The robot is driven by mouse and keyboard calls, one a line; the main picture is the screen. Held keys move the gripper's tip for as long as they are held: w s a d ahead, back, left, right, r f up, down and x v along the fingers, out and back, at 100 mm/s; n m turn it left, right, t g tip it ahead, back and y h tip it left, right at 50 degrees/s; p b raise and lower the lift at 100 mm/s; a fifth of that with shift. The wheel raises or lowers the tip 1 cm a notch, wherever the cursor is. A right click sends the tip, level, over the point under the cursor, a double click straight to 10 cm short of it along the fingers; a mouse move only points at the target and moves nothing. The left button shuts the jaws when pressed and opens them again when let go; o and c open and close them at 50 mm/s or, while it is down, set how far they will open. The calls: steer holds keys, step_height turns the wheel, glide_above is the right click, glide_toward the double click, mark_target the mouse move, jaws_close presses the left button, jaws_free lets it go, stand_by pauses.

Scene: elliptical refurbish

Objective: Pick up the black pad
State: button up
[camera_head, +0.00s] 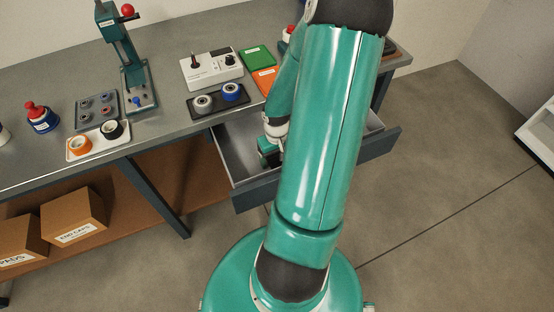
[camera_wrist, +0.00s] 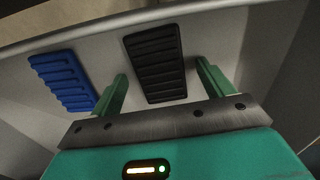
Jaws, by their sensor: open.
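The black pad (camera_wrist: 156,64) is a ribbed rectangle lying on the light floor of the open drawer (camera_head: 237,158), seen in the wrist view. My gripper (camera_wrist: 162,75) is open, with one green finger on each side of the pad's lower part. I see no finger touching the pad, and the height of the fingers over it is hard to tell. In the head view my gripper (camera_head: 268,152) reaches down into the drawer, and the pad is hidden there by my arm.
A blue ribbed pad (camera_wrist: 62,80) lies left of the black pad. The drawer's wall (camera_wrist: 120,22) runs close behind both. The workbench (camera_head: 165,75) above holds a green press (camera_head: 128,60), a black tray (camera_head: 218,102) and other trays. Boxes (camera_head: 73,214) stand below.

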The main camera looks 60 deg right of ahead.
steer(key=c, duration=1.1)
